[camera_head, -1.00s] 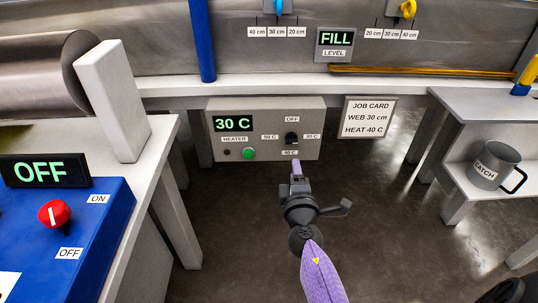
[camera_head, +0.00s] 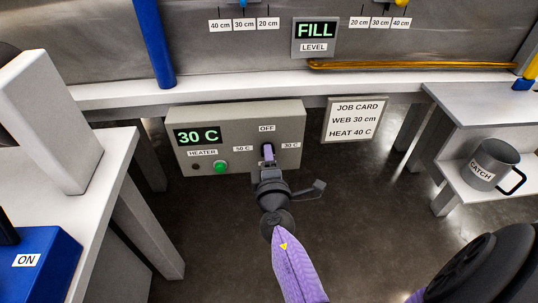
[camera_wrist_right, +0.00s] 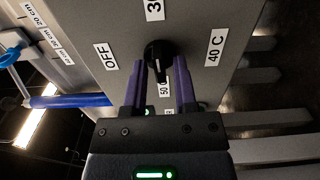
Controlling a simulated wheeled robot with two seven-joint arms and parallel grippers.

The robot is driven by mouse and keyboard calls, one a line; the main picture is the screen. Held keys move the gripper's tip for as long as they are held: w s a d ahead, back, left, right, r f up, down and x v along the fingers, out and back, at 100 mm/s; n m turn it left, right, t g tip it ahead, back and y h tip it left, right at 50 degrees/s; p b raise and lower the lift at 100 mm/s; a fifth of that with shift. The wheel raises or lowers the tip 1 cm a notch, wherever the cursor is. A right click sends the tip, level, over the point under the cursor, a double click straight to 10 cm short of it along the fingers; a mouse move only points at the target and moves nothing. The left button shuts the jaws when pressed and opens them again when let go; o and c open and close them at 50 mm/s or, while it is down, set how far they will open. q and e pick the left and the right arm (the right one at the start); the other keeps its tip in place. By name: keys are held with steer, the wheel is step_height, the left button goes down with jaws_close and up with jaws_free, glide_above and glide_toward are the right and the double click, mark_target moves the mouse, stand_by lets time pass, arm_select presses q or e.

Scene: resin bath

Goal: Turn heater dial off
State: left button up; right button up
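The heater panel (camera_head: 238,117) is a grey box with a green "30 C" display. Its black dial (camera_wrist_right: 158,55) has OFF, 30 C, 40 C and 50 C labels around it. In the head view, OFF (camera_head: 267,128) is above the dial. My right gripper (camera_head: 268,155) is at the dial and hides much of it and the 40 C label. In the right wrist view its purple fingers (camera_wrist_right: 159,82) are apart, one on each side of the dial's near part. Contact is unclear. A white mark shows on the dial; its exact pointing is unclear. My left gripper is out of view.
A lit green button (camera_head: 221,167) is on the panel. A job card (camera_head: 354,120) reads "WEB 30 cm, HEAT 40 C". A grey CATCH mug (camera_head: 491,163) stands on the right shelf. A blue box (camera_head: 42,262) is at lower left. Dark floor lies below the panel.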

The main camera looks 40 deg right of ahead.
jaws_close()
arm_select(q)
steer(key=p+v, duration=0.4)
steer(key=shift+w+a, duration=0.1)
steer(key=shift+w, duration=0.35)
arm_select(e)
steer(key=n, duration=1.7)
arm_select(q)
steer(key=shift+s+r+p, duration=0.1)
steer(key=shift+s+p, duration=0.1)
steer(key=shift+p, duration=0.1)
arm_select(e)
steer(key=shift+n, duration=0.3)
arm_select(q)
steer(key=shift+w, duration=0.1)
